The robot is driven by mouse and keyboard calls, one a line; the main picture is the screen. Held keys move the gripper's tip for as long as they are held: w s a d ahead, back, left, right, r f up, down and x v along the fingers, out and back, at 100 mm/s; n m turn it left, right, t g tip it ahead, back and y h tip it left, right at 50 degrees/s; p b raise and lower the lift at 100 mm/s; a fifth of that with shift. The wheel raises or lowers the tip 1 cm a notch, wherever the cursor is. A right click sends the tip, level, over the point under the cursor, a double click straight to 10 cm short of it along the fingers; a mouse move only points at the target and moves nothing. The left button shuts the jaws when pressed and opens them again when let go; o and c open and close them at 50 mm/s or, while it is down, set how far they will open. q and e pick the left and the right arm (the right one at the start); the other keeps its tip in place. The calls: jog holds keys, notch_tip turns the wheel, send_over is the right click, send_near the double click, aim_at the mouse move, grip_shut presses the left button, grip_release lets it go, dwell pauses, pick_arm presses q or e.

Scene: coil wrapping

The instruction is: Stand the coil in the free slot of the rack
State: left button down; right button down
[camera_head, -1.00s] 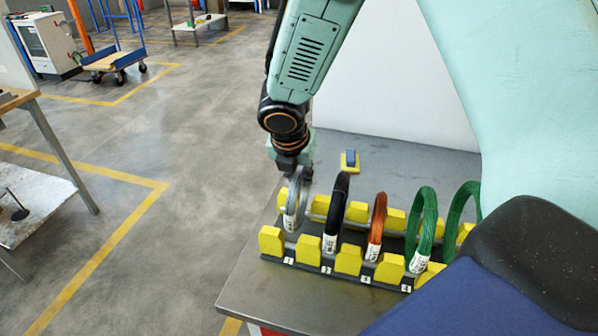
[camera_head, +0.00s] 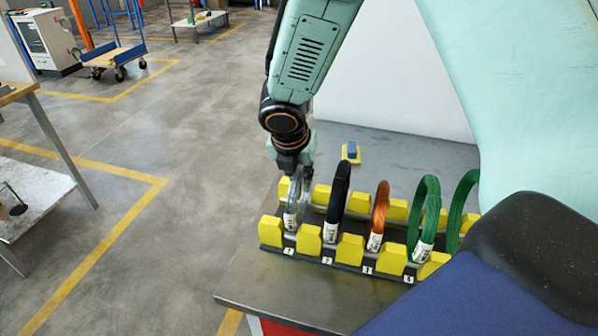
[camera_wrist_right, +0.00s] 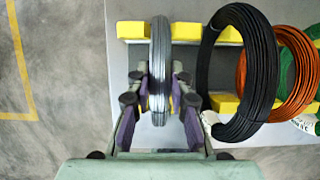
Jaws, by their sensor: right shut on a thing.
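A silver-grey wire coil (camera_head: 291,206) with a white tag stands roughly upright at slot 1 of the rack (camera_head: 309,240), at its left end. Its lower part is between the yellow blocks; I cannot tell whether it rests on the base. My right gripper (camera_head: 293,176) is shut on the coil's upper part from above. In the right wrist view the coil (camera_wrist_right: 160,60) shows edge-on between the fingers of my right gripper (camera_wrist_right: 159,104). My left gripper is not in view.
A black coil (camera_head: 338,200), an orange coil (camera_head: 379,214) and a green coil (camera_head: 424,215) stand to the right in the rack. Another green coil (camera_head: 460,205) is farther right. A small blue-and-yellow object (camera_head: 351,153) lies behind. The black coil is close to my right fingers.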

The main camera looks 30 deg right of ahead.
jog(key=shift+w+f, duration=0.1)
jog(key=shift+f, duration=0.05)
jog(key=shift+a, duration=0.1)
jog(key=shift+f+b, duration=0.25)
jog(key=shift+b, duration=0.05)
jog(key=c, duration=1.6)
grip_release()
jog(key=o, duration=0.5)
jog(key=shift+c, duration=0.2)
